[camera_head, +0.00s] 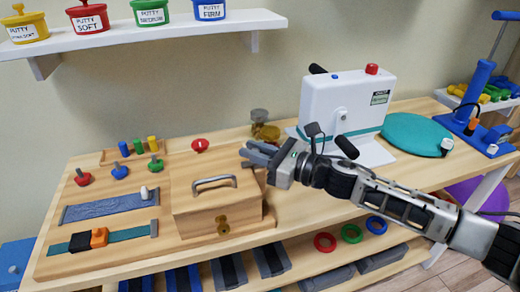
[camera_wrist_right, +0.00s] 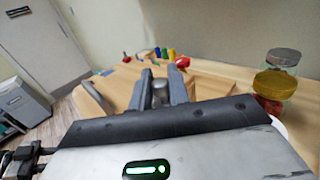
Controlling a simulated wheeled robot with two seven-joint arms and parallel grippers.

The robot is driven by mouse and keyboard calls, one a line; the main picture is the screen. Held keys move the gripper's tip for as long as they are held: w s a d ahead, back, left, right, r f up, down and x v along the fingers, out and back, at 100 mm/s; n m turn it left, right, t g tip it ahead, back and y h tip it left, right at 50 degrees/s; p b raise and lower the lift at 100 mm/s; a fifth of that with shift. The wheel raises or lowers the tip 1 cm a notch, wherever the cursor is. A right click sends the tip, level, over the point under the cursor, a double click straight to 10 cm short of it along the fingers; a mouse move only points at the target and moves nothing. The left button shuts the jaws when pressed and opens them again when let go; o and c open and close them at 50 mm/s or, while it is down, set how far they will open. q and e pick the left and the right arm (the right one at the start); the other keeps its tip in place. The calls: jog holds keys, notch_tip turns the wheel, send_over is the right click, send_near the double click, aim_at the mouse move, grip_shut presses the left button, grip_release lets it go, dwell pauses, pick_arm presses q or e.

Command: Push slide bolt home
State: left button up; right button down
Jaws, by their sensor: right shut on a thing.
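My right gripper (camera_head: 256,155) reaches in from the right, at the back right corner of a wooden box (camera_head: 200,223). In the right wrist view its two dark fingers (camera_wrist_right: 160,90) are shut on a short grey metal piece (camera_wrist_right: 159,94), which looks like the knob of the slide bolt. The rest of the bolt is hidden by the gripper, so I cannot tell how far it is slid. The box has a metal handle (camera_head: 213,181) on its lid and a brass catch (camera_head: 223,226) on its front. My left gripper is not in view.
Left of the box, the board holds a grey-blue strip (camera_head: 108,206), a teal strap with an orange buckle (camera_head: 99,237) and several coloured knobs. A white machine (camera_head: 345,105) stands to the right.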

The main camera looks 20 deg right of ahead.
jog(key=c, duration=1.4)
grip_release()
jog(key=shift+s+a, duration=0.1)
jog(key=shift+a, duration=0.2)
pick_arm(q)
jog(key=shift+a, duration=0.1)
pick_arm(e)
jog(key=shift+d, duration=0.15)
jog(key=shift+s+d, duration=0.2)
pick_arm(q)
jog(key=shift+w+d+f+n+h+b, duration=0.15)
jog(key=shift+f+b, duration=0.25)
jog(key=shift+b, duration=0.75)
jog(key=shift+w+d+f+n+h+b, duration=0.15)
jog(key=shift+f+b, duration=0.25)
jog(key=shift+b, duration=0.75)
pick_arm(e)
jog(key=shift+v, duration=7.55)
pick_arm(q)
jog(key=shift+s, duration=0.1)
pick_arm(e)
jog(key=shift+s, duration=0.1)
